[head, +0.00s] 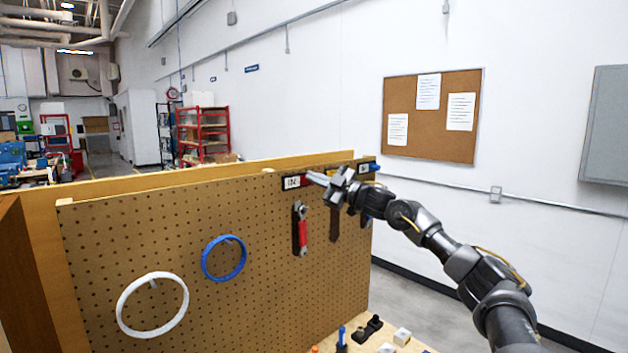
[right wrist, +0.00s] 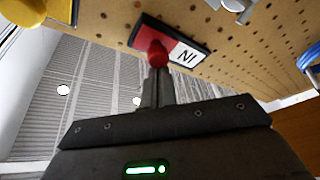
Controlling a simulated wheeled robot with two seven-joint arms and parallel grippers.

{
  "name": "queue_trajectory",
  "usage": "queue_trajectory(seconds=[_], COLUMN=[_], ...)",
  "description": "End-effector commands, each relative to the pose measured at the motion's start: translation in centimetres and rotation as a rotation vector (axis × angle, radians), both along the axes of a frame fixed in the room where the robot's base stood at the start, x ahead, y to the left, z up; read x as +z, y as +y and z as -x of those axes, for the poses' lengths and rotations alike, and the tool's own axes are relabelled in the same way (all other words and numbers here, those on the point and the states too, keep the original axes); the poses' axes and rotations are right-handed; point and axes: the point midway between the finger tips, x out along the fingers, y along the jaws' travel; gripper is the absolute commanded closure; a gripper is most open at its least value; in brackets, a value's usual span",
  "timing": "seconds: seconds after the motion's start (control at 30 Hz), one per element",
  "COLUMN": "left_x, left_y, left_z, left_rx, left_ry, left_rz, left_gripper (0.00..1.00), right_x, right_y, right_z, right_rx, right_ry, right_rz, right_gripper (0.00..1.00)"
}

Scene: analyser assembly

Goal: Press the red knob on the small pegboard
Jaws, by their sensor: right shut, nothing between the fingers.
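The red knob (right wrist: 157,52) stands out from a red and white plate (right wrist: 187,55) marked "IN" in the right wrist view. In the head view the plate's white label (head: 291,183) shows near the top of the pegboard (head: 190,260), left of my gripper; the knob is mostly hidden there. My right gripper (head: 309,178) is shut and empty, its fingers pointing at the board. In the right wrist view its fingertips (right wrist: 159,72) overlap the knob's lower edge; I cannot tell whether they touch it. My left gripper is not in view.
A white ring (head: 120,309), a blue ring (head: 206,262) and a red-handled tool (head: 302,230) hang on the board. A yellow part (right wrist: 22,12) is near the plate. Small parts, including a black piece (head: 367,329), lie on the table below.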

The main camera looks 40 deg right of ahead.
Motion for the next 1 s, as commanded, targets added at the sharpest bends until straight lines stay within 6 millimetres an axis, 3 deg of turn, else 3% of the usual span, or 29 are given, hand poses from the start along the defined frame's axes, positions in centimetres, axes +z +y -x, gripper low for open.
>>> queue_trajectory(seconds=[0.17, 0.37, 0.43, 0.7, 1.0], left_x=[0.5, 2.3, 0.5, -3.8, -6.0], left_y=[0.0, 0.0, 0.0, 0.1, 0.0], left_z=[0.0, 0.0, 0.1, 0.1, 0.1], left_rx=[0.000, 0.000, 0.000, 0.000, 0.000], left_ry=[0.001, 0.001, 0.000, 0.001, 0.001], left_rz=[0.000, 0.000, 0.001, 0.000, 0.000], left_gripper=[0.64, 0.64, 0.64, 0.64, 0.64], right_x=[0.7, 3.2, 1.8, 0.3, 0.3], right_y=[0.6, 3.4, 3.1, 1.5, 0.7], right_z=[-0.1, -0.4, 0.6, 5.6, 8.6], right_rx=[0.002, 0.011, 0.006, 0.006, 0.008], right_ry=[0.000, -0.001, 0.003, 0.003, 0.000], right_rz=[-0.001, 0.000, 0.003, 0.004, 0.002], right_gripper=[1.00, 1.00, 1.00, 1.00, 1.00])
